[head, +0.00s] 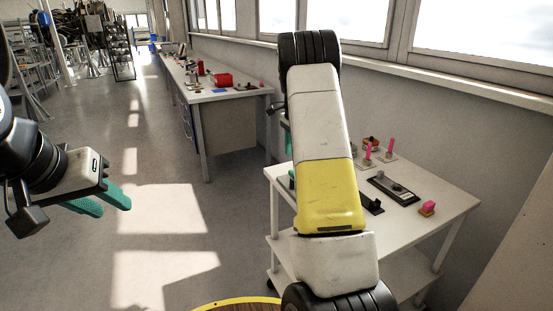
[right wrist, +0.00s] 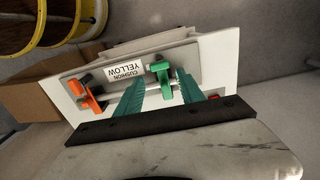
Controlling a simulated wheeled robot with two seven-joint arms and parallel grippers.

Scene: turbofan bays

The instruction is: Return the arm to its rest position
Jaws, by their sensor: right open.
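My right arm (head: 325,130) reaches forward through the middle of the head view and hides most of its own gripper. In the right wrist view my right gripper (right wrist: 160,82) is open, with its two teal fingers apart. A green clamp-like piece (right wrist: 161,72) shows between and beyond the fingertips; I cannot tell whether they touch it. My left gripper (head: 114,206) is at the left of the head view, over the floor, with its teal fingers apart and nothing between them.
A white cart (head: 455,207) stands under and right of my right arm, bearing pink pegs (head: 390,147) and a dark fixture (head: 393,190). The wrist view shows a label (right wrist: 125,73) reading "CUSHION YELLOW" and an orange piece (right wrist: 88,94). A long bench (head: 235,95) runs behind.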

